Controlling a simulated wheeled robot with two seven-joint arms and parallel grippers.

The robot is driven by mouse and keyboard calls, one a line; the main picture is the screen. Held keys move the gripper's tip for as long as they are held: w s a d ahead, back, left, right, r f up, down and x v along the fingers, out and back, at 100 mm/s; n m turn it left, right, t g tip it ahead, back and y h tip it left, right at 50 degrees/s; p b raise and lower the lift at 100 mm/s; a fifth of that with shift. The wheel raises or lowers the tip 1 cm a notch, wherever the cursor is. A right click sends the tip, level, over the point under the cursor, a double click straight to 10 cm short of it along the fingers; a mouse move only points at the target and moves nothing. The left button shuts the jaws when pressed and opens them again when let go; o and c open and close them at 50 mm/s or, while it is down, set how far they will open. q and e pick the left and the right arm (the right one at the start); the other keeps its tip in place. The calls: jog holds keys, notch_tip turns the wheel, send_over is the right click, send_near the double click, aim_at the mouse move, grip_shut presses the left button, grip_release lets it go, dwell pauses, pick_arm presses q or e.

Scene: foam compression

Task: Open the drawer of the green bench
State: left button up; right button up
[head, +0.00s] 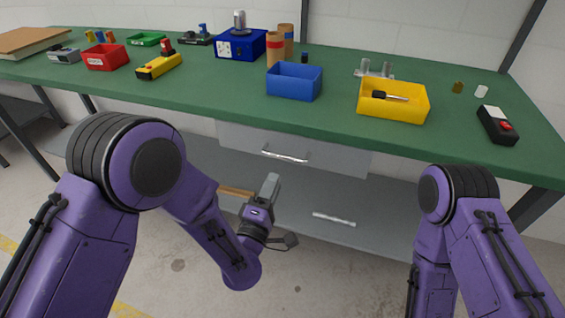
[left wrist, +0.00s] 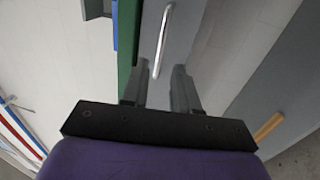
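The green bench (head: 210,92) stretches across the head view. Its grey drawer (head: 340,160) hangs under the worktop and looks shut, with a silver bar handle (head: 285,156) on its front. My left gripper (head: 271,180) is just below the handle in the head view. In the left wrist view its two fingers (left wrist: 158,84) are apart with nothing between them. The handle (left wrist: 163,38) lies ahead of the fingers there, its near end in line with the gap; I see no contact. My right arm shows at the right of the head view, but its gripper is out of view.
A grey lower shelf (head: 390,222) lies under the drawer, with a silver bar (head: 334,219) and a brown wooden piece (head: 236,191). Blue (head: 294,82), yellow (head: 392,100) and red (head: 107,57) bins stand on the bench. The floor in front is clear.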

aim_at(283, 157)
pick_arm(q)
jog(key=p+x, duration=0.1)
jog(key=x, duration=0.8)
jog(key=shift+w, duration=0.4)
grip_shut()
